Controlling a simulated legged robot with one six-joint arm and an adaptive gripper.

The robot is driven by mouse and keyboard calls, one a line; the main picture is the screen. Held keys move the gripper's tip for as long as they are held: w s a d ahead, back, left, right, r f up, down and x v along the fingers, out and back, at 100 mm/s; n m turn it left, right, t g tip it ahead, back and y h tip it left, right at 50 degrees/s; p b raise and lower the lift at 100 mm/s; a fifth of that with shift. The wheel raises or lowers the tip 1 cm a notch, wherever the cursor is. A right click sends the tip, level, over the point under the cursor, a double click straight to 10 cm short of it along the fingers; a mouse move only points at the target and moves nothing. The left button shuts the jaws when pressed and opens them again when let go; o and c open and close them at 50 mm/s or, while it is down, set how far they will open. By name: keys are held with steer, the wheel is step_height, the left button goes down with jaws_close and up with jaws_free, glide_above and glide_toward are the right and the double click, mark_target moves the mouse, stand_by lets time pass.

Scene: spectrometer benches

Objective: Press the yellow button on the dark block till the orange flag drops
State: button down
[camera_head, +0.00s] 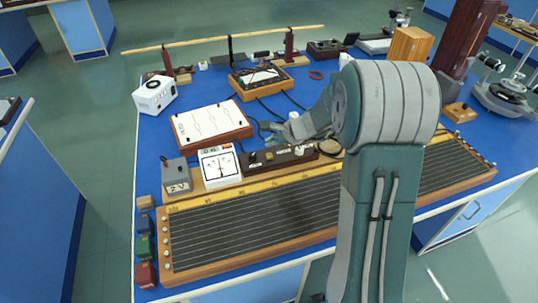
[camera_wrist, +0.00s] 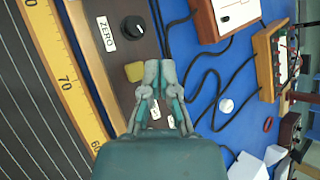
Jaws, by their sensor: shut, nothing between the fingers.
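The dark block (camera_head: 284,158) lies behind the long ruled board in the head view. It fills the upper middle of the wrist view (camera_wrist: 113,62), with a black knob (camera_wrist: 133,27) beside a ZERO label. The yellow button (camera_wrist: 134,71) is on the block, just left of my fingertips in the wrist view; it is small in the head view (camera_head: 269,156). My gripper (camera_wrist: 158,66) is shut and empty. Its tips appear beside the button, not over it; I cannot tell their height. My gripper also shows in the head view (camera_head: 270,131). I cannot make out an orange flag.
A white-faced meter (camera_head: 221,166) and a grey box (camera_head: 176,175) stand left of the block. A wooden box with a white top (camera_head: 211,124) stands behind. Black cables (camera_wrist: 205,75) lie on the blue bench. The ruled board (camera_head: 250,222) lies in front.

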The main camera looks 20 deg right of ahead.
mark_target(266, 153)
steer(key=shift+f, duration=1.15)
steer(key=shift+f, duration=0.15)
stand_by(0.5)
steer(key=shift+f, duration=0.2)
steer(key=shift+f, duration=0.45)
stand_by(0.7)
steer(key=shift+r, duration=0.9)
steer(key=shift+r, duration=2.5)
